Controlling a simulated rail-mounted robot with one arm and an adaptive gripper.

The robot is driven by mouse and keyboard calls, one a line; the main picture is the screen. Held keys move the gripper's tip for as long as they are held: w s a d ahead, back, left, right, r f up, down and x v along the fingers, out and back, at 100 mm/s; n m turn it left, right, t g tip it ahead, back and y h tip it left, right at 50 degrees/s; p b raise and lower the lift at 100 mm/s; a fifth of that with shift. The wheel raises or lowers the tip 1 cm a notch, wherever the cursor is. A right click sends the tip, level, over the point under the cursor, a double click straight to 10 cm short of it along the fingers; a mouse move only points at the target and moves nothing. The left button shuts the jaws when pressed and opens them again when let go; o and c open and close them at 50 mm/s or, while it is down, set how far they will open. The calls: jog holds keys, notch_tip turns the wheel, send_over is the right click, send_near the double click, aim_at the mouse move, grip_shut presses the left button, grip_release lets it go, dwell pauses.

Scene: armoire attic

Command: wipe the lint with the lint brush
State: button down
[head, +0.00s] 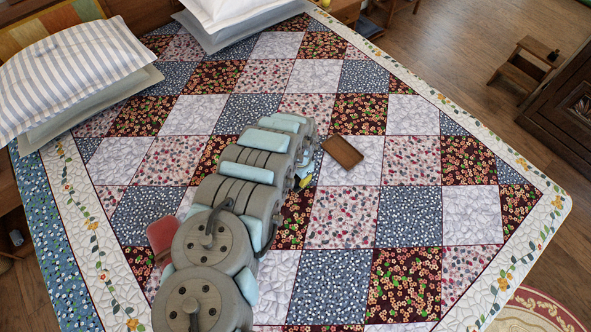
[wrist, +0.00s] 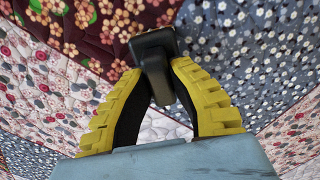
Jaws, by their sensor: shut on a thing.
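My gripper (wrist: 158,88) is over the patchwork quilt. In the wrist view its yellow fingers are closed on the dark handle of the lint brush (wrist: 153,45), whose blocky end points away from my palm. In the head view the gripper's fingers are mostly hidden behind my arm, with a bit of yellow showing. A brown rectangular block (head: 343,151) shows just right of the gripper, over a white patch. I cannot tell whether it is the brush's head or a separate thing. I cannot make out any lint on the patterned quilt, nor whether the brush touches it.
The quilt (head: 330,283) covers a wide bed and its right part is clear. A striped pillow (head: 75,75) lies at the upper left, and a white pillow (head: 232,12) at the top. A wooden step stool (head: 522,68) and a dark cabinet (head: 562,105) stand on the floor at right.

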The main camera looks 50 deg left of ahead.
jog(key=shift+s+d+r+p, duration=0.15)
jog(key=shift+d+p, duration=0.5)
jog(key=shift+d, duration=0.95)
jog(key=shift+s+d+f+p, duration=0.1)
jog(key=shift+s+d+p, duration=0.15)
jog(key=shift+d+p, duration=0.85)
jog(key=shift+d+r, duration=0.15)
jog(key=shift+d, duration=0.65)
notch_tip(320, 180, up, 3)
jog(key=shift+a+r+p, duration=0.15)
jog(key=shift+p, duration=0.65)
jog(key=shift+r, duration=2.25)
jog(key=shift+s, duration=0.1)
